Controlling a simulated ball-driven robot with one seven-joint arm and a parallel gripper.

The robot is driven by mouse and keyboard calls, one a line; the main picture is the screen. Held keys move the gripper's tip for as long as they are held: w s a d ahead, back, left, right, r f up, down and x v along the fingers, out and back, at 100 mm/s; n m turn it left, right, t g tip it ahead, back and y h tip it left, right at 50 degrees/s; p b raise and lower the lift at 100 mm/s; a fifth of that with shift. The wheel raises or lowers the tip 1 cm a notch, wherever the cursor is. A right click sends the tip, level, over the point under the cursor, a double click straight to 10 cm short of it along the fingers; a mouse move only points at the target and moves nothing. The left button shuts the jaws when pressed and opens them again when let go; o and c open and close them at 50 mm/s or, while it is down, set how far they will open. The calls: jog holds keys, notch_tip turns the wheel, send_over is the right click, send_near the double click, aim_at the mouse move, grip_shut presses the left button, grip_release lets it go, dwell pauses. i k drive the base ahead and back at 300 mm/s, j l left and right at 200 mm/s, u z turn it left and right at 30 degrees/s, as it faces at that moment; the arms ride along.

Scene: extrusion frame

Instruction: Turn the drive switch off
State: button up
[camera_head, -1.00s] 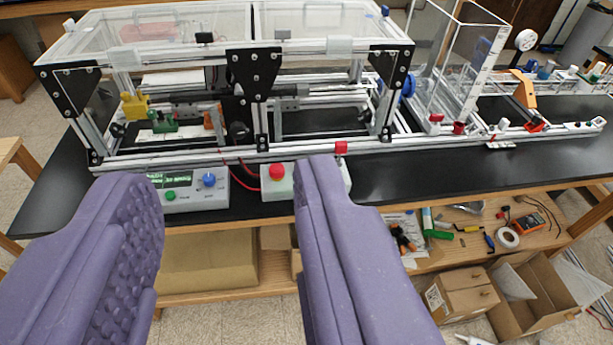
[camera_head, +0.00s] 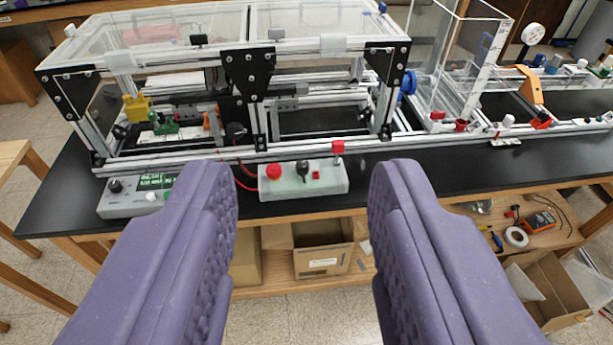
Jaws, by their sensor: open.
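A pale control box (camera_head: 325,187) sits at the front edge of the black bench top. It has a red round button (camera_head: 274,171) on the left, a black knob or switch (camera_head: 302,168) in the middle and a small red piece (camera_head: 316,175) to the right. No label can be read, so I cannot tell for certain which is the drive switch. My gripper (camera_head: 305,172) is open and empty. Its two purple fingers stand wide apart, one on each side of the pale box in the picture, with the box in clear view between them.
A grey control box with a green display (camera_head: 155,182) is partly hidden by the left finger. The clear-topped extrusion frame (camera_head: 240,58) rises behind. Red cable runs to the box.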

aim_at(301, 166)
jog(key=i+u, duration=0.35)
jog(key=i, duration=0.45)
jog(key=i+l+u, duration=0.1)
jog(key=i+u, duration=0.25)
jog(key=i, duration=0.5)
